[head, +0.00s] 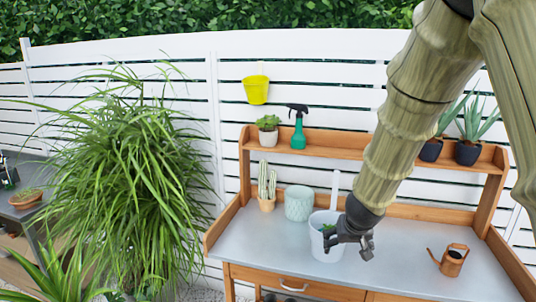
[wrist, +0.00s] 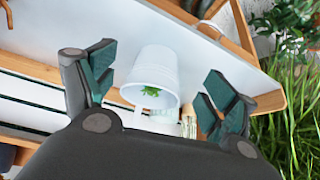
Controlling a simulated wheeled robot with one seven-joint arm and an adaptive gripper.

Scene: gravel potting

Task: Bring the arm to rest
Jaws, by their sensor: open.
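My gripper (head: 350,246) hangs at the lower end of my arm, over the potting bench (head: 420,270). In the head view it overlaps the right side of a white pot (head: 322,248). The wrist view shows its two dark fingers spread wide with nothing between the tips. The white pot (wrist: 155,68) appears beyond and between the fingers there, with something green inside. I cannot tell whether a finger touches the pot. A white upright strip (head: 335,188) rises behind the pot's rim.
A pale green pot (head: 298,204) and a potted cactus (head: 266,190) stand left of the white pot. A copper watering can (head: 453,260) stands to the right. The shelf (head: 330,146) holds a green spray bottle (head: 298,132) and plants. The bench's front middle is clear.

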